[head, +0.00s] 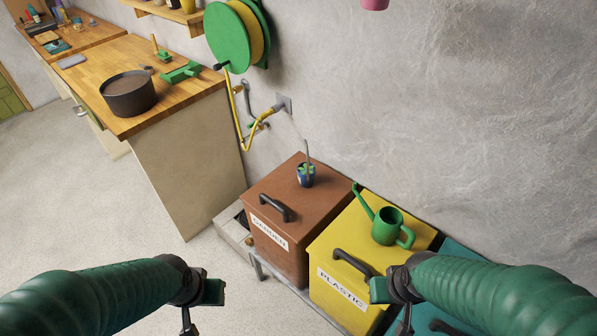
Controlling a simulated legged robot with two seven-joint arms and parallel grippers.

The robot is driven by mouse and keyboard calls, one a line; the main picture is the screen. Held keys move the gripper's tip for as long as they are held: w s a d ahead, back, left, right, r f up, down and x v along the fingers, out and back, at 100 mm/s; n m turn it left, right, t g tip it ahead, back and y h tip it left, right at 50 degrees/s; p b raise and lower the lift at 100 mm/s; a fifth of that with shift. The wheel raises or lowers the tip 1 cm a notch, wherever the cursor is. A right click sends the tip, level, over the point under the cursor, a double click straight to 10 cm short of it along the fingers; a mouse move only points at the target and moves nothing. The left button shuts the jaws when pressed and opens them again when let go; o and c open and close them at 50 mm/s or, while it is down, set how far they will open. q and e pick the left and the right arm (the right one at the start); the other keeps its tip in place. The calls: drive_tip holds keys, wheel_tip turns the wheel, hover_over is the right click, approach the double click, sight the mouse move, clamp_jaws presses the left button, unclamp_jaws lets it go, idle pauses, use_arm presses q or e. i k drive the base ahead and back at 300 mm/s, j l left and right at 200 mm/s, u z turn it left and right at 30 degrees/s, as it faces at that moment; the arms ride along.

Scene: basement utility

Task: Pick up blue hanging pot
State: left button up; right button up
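The blue hanging pot (306,177) stands upright on the lid of the brown bin (283,190), near its back right edge. It is small, with some green on top and a thin grey hanger rising from it. My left gripper (200,306) is low in the picture, left of the bins and well apart from the pot. My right gripper (391,303) is in front of the yellow bin, also apart from the pot. I see nothing held in either gripper, but their fingers are partly cut off or overlapped, so their opening is unclear.
A green watering can (388,226) stands on the yellow bin (345,235), right of the pot. A teal bin (456,262) is farther right. A wooden workbench (190,95) with a dark pot (129,94) stands left. A yellow hose (244,135) hangs behind.

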sight(307, 180)
drive_tip(key=i+j+z, duration=0.1)
drive_tip(key=j+z, duration=1.25)
drive_tip(key=z, duration=0.2)
drive_tip(key=j+z, duration=0.1)
drive_tip(key=z, duration=0.25)
drive_tip(key=i+j, duration=0.3)
